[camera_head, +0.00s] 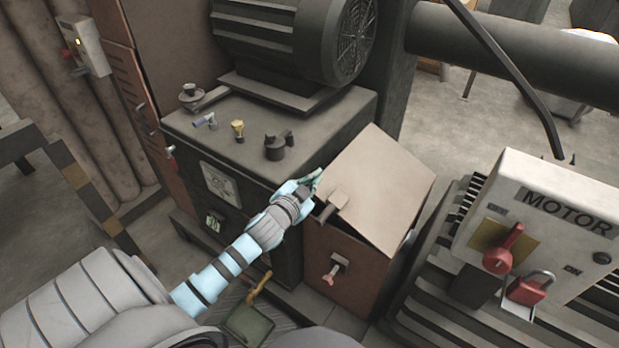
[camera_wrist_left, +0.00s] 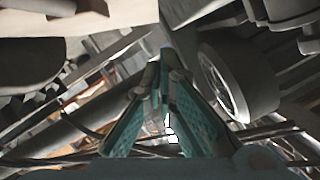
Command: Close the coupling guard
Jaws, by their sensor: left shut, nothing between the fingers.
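The coupling guard is a rust-brown box with a tan lid (camera_head: 378,180). My left gripper (camera_head: 316,176) is shut and empty, just left of the lid's left edge. I cannot tell whether it touches the lid. In the left wrist view its teal fingers (camera_wrist_left: 163,72) converge at the tips. My right gripper does not show.
A dark cabinet (camera_head: 330,122) with small fittings on top and a motor (camera_head: 300,35) stands behind and left. A white MOTOR box (camera_head: 545,215) with a red switch (camera_head: 503,250) and red padlock (camera_head: 529,288) stands at right. A thick pipe (camera_head: 510,62) crosses the upper right.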

